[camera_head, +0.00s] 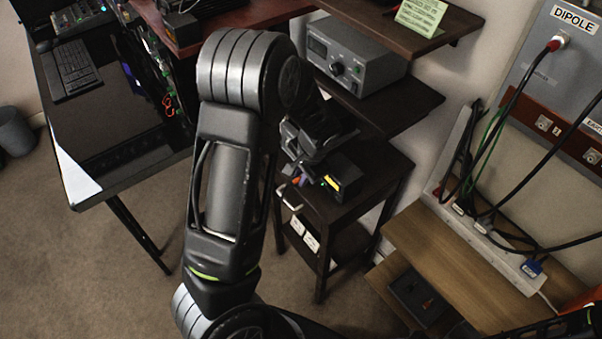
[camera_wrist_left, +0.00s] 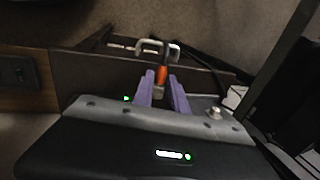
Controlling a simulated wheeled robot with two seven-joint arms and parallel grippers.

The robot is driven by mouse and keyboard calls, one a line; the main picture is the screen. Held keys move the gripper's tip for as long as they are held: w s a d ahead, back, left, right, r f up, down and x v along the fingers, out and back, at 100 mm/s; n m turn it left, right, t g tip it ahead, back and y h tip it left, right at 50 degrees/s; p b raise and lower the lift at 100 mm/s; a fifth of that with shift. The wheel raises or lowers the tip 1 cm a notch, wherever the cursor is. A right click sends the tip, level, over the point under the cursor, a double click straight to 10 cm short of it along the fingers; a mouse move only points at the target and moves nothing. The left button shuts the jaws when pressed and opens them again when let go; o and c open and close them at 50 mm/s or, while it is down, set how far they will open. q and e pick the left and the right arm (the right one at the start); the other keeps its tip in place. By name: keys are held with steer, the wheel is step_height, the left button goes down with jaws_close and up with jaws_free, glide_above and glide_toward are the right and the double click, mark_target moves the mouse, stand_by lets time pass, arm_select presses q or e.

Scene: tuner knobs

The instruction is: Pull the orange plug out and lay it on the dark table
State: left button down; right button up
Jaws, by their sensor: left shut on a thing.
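The orange plug (camera_head: 296,181) is at the fingertips of my left gripper (camera_head: 301,179), beside the front edge of a small dark table (camera_head: 392,172). In the left wrist view the orange plug (camera_wrist_left: 162,75) shows between the two purple fingers of my left gripper (camera_wrist_left: 163,84), which is shut on it. A grey metal part shows at the plug's near end. I cannot tell whether the plug is in any socket. My arm hides part of the scene around it. My right gripper is not in view.
A pale handle (camera_head: 290,201) is close below the fingers. A grey radio unit (camera_head: 354,55) stands on a dark shelf above. A dark desk with a keyboard (camera_head: 70,68) is on the left. Black cables hang before the grey DIPOLE panel (camera_head: 565,75) on the right.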

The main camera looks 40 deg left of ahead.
arm_select(q)
steer(key=shift+f+b, duration=0.6)
steer(key=shift+f, duration=0.1)
stand_by(0.4)
steer(key=shift+s+d+f+b, duration=0.2)
steer(key=shift+s+f+b, duration=0.15)
steer(key=shift+f+b, duration=0.1)
steer(key=c, duration=1.3)
jaws_free()
steer(key=shift+w+r+p, duration=0.25)
steer(key=shift+r+p, duration=0.75)
steer(key=shift+r, duration=0.2)
steer(key=shift+w+a+r, duration=0.1)
steer(key=shift+r, duration=0.25)
steer(key=shift+o, duration=0.3)
steer(key=o, duration=0.5)
steer(key=shift+a, duration=0.1)
